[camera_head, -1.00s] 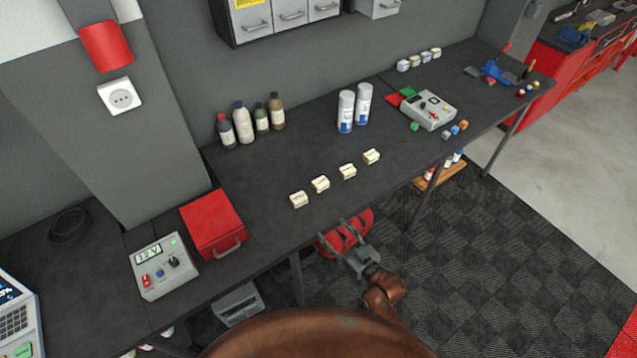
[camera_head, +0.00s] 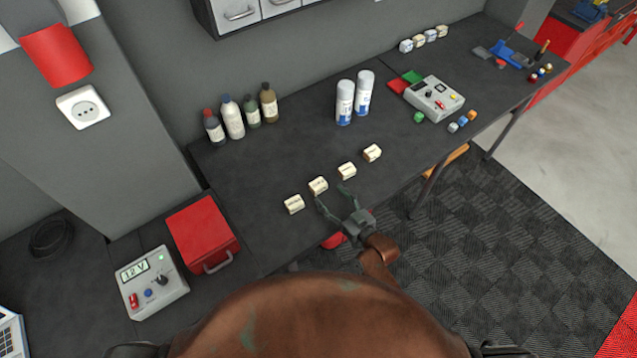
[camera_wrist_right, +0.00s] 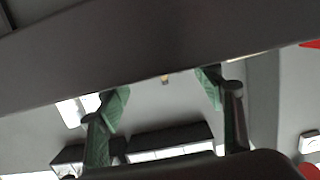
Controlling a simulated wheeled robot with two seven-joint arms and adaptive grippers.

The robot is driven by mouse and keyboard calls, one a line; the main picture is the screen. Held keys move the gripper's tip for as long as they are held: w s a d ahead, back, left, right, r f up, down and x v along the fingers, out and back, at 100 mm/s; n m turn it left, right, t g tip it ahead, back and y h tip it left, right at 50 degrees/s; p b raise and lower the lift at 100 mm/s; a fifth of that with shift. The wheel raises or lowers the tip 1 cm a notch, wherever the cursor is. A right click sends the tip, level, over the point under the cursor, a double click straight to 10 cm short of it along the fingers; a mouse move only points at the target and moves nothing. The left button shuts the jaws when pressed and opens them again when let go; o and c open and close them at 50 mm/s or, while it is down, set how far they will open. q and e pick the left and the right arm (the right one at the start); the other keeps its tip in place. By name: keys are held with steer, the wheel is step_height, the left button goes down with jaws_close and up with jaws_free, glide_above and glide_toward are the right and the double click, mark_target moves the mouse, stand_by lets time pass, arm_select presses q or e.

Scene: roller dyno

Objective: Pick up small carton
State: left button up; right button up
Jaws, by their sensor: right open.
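Several small cream cartons stand in a row near the front edge of the dark bench. The leftmost carton (camera_head: 294,204) is nearest the red case, then a second carton (camera_head: 318,185), a third carton (camera_head: 347,170) and a fourth carton (camera_head: 372,153) at the right. My right gripper (camera_head: 329,198) is open and empty at the bench's front edge, its fingers spread toward the second and third cartons without visibly holding either. In the right wrist view the open fingers (camera_wrist_right: 163,84) show below the bench edge, with no carton clearly between them. My left gripper is not in view.
Bottles (camera_head: 233,117) and two spray cans (camera_head: 345,102) stand behind the cartons. A red case (camera_head: 202,234) and a 12 V power supply (camera_head: 150,282) are at left. A grey device (camera_head: 434,99) is at right. The bench surface (camera_head: 270,165) between is clear.

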mark_target(321, 189)
steer(key=x, duration=0.2)
steer(key=shift+w+a, duration=0.15)
steer(key=shift+a, duration=0.25)
steer(key=shift+p+x, duration=0.35)
steer(key=shift+x, duration=0.85)
steer(key=shift+w+a+f, duration=0.1)
steer(key=shift+w+a, duration=0.05)
steer(key=shift+a, duration=0.05)
steer(key=shift+f, duration=0.1)
steer(key=c, duration=1.3)
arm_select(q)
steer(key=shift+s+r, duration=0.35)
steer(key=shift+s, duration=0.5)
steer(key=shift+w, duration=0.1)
